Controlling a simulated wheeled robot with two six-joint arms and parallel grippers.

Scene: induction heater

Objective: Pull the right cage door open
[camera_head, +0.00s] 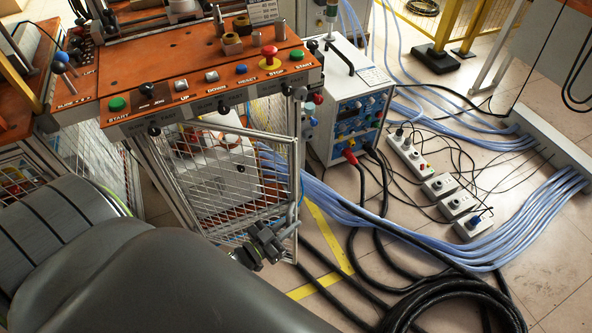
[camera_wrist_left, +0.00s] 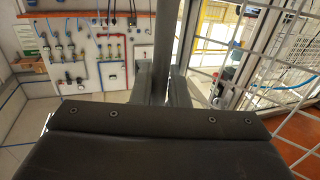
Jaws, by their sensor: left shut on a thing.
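The right cage door (camera_head: 232,183) is a silvery wire-mesh panel in a metal frame, below the orange control panel. It stands at an angle, with white equipment showing through the mesh. My left gripper (camera_head: 264,246) is at the lower right part of the door, by its upright edge bar. It is shut on the door's frame; the exact contact is small and partly hidden. In the left wrist view the gripper fingers (camera_wrist_left: 162,82) close around an upright grey bar, with the door's white mesh (camera_wrist_left: 287,60) to the right. My right gripper is not in view.
The orange control panel (camera_head: 205,92) with its buttons overhangs the door. A white power unit (camera_head: 350,115) stands right of it. Black cables (camera_head: 440,305) and blue hoses (camera_head: 440,245) lie on the floor to the right. Yellow tape (camera_head: 328,240) marks the floor beside the door.

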